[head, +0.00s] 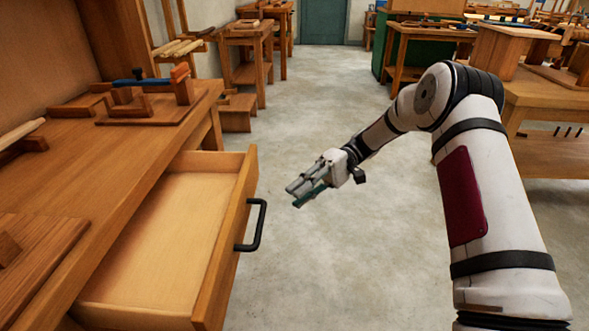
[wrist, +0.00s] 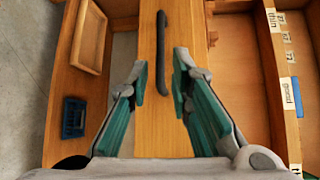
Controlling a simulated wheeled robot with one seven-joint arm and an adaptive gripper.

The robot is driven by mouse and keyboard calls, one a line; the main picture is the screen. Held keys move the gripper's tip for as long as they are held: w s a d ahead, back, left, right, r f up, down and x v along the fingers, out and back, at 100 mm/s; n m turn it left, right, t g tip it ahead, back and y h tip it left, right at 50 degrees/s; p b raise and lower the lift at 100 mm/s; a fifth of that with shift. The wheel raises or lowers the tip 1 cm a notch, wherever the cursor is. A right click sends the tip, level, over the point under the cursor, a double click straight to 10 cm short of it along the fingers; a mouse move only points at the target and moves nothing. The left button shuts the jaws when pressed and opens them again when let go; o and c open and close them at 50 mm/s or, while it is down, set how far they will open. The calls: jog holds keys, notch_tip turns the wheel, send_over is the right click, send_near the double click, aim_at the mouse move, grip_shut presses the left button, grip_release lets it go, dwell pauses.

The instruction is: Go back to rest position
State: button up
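My gripper (head: 308,192) hangs over the open floor in the head view, to the right of the pulled-out drawer and apart from its handle. In the wrist view my gripper (wrist: 160,80) is open, with teal-lined fingers spread and nothing held between them. The wooden drawer (head: 160,235) stands open and its visible inside is empty. Its black bar handle (head: 257,226) is on the drawer front.
The workbench (head: 130,150) is at left, with wooden tools on top. Another bench (head: 555,100) stands at right, near my arm. The grey floor (head: 320,100) between them is clear. The wrist view also shows a blue basket (wrist: 75,118) and labelled wooden compartments (wrist: 240,60).

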jog(key=s+d+r+m+t+h, duration=0.35)
jog(key=s+r+h, duration=0.45)
jog(key=s+r, duration=0.85)
jog(key=s+d+f+m+t+h, duration=0.1)
jog(key=s+d+f+t+h, duration=0.2)
jog(key=s, duration=0.7)
jog(key=s+d+f+m+t+h, duration=0.15)
jog(key=s+d+t, duration=0.35)
jog(key=s, duration=0.6)
notch_tip(320, 180, up, 32)
jog(key=d+t+p, duration=0.1)
jog(key=t+p, duration=0.1)
jog(key=p, duration=2.7)
jog(key=shift+w, duration=0.3)
jog(key=shift+t+h, duration=0.25)
